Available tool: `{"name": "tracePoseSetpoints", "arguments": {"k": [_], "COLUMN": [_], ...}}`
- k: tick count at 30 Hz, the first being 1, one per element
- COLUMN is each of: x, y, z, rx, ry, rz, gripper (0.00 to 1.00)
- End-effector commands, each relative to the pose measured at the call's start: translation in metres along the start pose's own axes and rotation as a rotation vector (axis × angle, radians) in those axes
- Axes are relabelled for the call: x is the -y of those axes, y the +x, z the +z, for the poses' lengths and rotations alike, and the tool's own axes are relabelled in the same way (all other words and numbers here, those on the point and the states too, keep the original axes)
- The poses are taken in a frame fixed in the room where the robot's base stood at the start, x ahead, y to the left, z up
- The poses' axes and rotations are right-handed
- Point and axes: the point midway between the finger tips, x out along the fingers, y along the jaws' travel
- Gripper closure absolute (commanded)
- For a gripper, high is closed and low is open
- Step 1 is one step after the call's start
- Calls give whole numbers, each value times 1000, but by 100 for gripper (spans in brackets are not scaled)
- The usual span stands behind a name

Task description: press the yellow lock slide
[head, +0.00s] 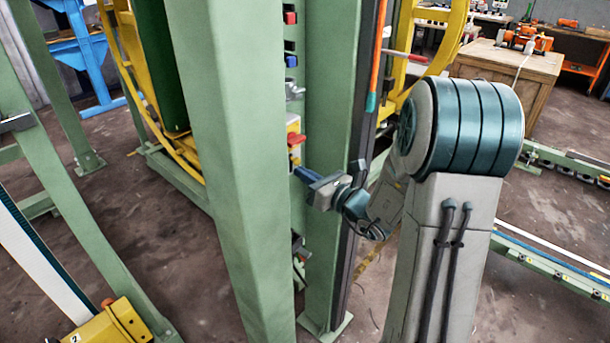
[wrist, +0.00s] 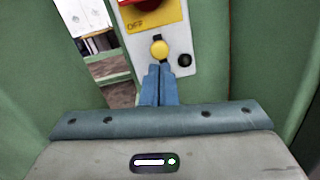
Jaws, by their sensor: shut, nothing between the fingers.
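In the wrist view a round yellow knob (wrist: 159,48), which looks like the lock slide, sits on a pale control panel (wrist: 190,62). It is below a yellow plate marked OFF (wrist: 150,20) that carries a red handle (wrist: 132,2). My gripper (wrist: 160,68) is shut and empty, its blue fingertips just below the yellow knob. I cannot tell whether they touch it. In the head view my gripper (head: 297,171) reaches in beside the green post, below the red handle (head: 296,139).
A black round button (wrist: 184,60) is right of the yellow knob. Green posts (head: 238,150) stand close on both sides of the panel. An orange and green rod (head: 376,60) hangs above my arm. A wooden crate (head: 505,70) stands at the back right.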

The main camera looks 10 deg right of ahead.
Motion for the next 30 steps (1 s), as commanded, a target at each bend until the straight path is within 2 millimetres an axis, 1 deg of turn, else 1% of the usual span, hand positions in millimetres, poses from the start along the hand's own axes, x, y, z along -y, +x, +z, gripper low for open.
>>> {"name": "tracePoseSetpoints", "arguments": {"k": [1, 8, 10, 12, 15, 18, 21, 24, 30], "x": [1, 3, 3, 3, 2, 2, 1, 1, 1], "y": [-1, -7, -24, -42, -64, -82, -95, -103, -107], "z": [-9, -42, -36, -36, -36, -36, -36, -36, -36], "rx": [-1, -4, -5, -5, -5, -5, -6, -6, -5], "ry": [1, 2, 1, 2, 3, 3, 3, 3, 3], "rz": [-1, -2, -7, -8, -5, -3, -1, -1, 1], "gripper": [100, 100, 100, 100, 100, 100, 100, 100, 100]}}
